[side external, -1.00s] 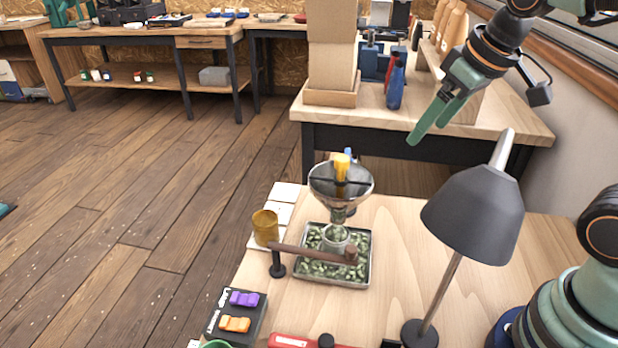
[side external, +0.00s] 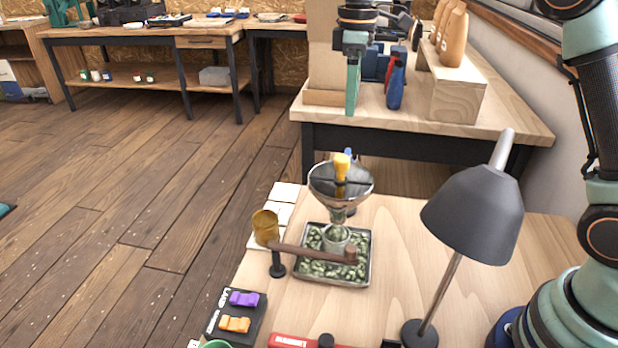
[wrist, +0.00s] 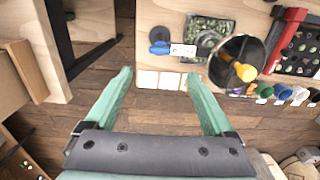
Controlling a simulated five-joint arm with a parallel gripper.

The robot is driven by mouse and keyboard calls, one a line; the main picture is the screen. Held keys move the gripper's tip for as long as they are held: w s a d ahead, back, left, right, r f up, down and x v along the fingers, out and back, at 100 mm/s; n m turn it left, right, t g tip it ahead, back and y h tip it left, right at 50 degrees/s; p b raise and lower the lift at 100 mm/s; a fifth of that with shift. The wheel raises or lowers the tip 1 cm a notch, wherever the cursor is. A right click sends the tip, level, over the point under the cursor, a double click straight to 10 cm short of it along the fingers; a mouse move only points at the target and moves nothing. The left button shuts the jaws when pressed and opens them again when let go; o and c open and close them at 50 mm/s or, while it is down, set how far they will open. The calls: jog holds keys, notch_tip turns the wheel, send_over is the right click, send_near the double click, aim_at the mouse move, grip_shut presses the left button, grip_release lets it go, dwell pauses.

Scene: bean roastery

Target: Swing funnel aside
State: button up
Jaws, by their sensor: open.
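The metal funnel (side external: 325,189) stands above a small cup on a tray of green beans (side external: 368,272). A yellow knob (side external: 341,165) rises from its dark crosspiece. In the wrist view, the funnel (wrist: 229,54) is a dark round mouth right of the fingers, with the yellow knob (wrist: 243,71) on it. My gripper (side external: 351,108) points down, open and empty, beyond and above the funnel, apart from it. In the wrist view, my gripper (wrist: 158,78) has its two green fingers spread wide. Whether the funnel joins a pivot is hidden.
A black lamp (side external: 473,213) stands right of the tray. A wooden bar on a black post (side external: 277,265) and an amber cup (side external: 265,228) are to the tray's left, near white tiles (side external: 284,192). Boxes and bottles (side external: 395,87) crowd the back bench.

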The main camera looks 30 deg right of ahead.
aim_at(347, 152)
notch_tip(347, 152, down, 12)
jog(key=shift+f, duration=0.1)
dwell(0.5)
grip_shut()
